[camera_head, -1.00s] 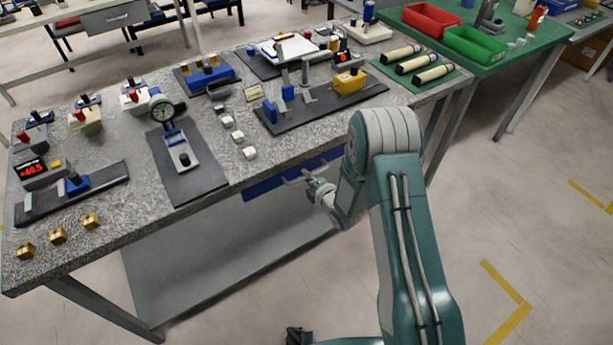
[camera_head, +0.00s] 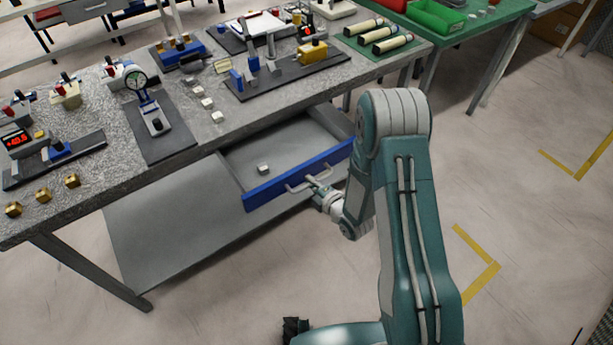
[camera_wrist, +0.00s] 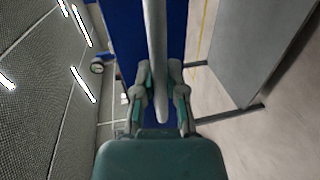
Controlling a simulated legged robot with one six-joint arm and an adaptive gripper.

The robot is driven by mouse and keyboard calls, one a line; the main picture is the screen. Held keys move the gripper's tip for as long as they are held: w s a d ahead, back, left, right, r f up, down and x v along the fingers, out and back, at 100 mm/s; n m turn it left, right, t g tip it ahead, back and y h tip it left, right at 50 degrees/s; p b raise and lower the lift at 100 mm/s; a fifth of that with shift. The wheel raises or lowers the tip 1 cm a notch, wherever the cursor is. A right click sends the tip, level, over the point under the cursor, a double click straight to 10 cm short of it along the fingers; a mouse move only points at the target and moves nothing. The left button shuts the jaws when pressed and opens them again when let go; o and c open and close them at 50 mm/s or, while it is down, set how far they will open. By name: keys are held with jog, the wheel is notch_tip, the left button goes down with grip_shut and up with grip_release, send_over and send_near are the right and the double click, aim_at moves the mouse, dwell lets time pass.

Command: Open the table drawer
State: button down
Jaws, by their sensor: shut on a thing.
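The table drawer has a blue front (camera_head: 270,192) and stands pulled out from under the grey speckled worktop, so its grey inside shows. A small light block (camera_head: 263,169) lies in it. The pale bar handle (camera_head: 296,187) runs along the blue front. My gripper (camera_head: 318,183) is at the right part of the handle, partly hidden by my wrist. In the wrist view the handle (camera_wrist: 156,50) passes between the two fingers of my gripper (camera_wrist: 160,80), which are shut on it, with the blue drawer front (camera_wrist: 122,30) behind.
The worktop (camera_head: 190,185) above the drawer holds gauges, brass blocks (camera_head: 42,195) and other instruments. A lower grey shelf (camera_head: 170,245) is under the table. A green table (camera_head: 480,40) stands at the back right. The floor to the right is clear.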

jog(key=shift+s+d+f, duration=0.15)
jog(key=shift+s+d, duration=0.3)
jog(key=shift+s, duration=0.2)
jog(key=shift+s+d+f, duration=0.1)
jog(key=shift+s+d, duration=0.3)
jog(key=shift+s, duration=0.2)
jog(key=c, duration=0.7)
grip_release()
jog(key=shift+w, duration=0.1)
jog(key=shift+r, duration=0.1)
jog(key=v, duration=1.2)
